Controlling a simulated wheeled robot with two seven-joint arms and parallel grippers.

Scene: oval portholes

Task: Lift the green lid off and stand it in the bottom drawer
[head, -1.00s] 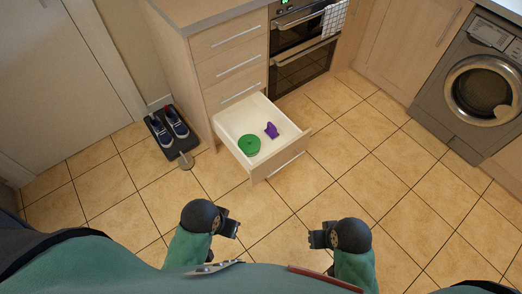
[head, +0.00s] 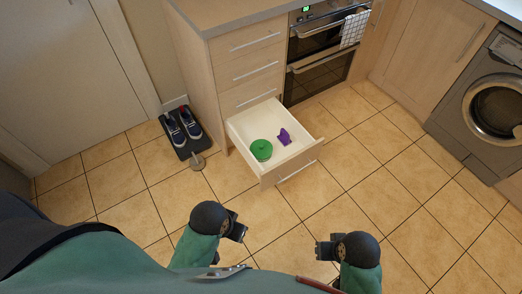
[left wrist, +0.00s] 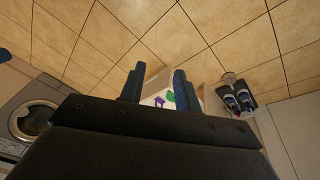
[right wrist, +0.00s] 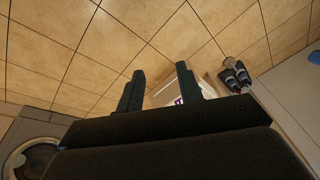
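A round green lid (head: 261,149) lies in the pulled-out bottom drawer (head: 238,128), in its left part near the front. It also shows between the fingers in the left wrist view (left wrist: 170,97). Whether anything is under it cannot be told. A purple object (head: 284,137) lies beside it to the right. My left gripper (head: 240,228) is open and empty, above the floor in front of the drawer. My right gripper (head: 322,248) is open and empty, further right above the floor. Both are apart from the drawer.
A black mat with dark blue shoes (head: 182,128) lies left of the drawer unit, with a small round metal object (head: 197,162) at its front. An oven (head: 318,65) is right of the drawers and a washing machine (head: 490,105) is far right. Tiled floor (head: 390,180) is free.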

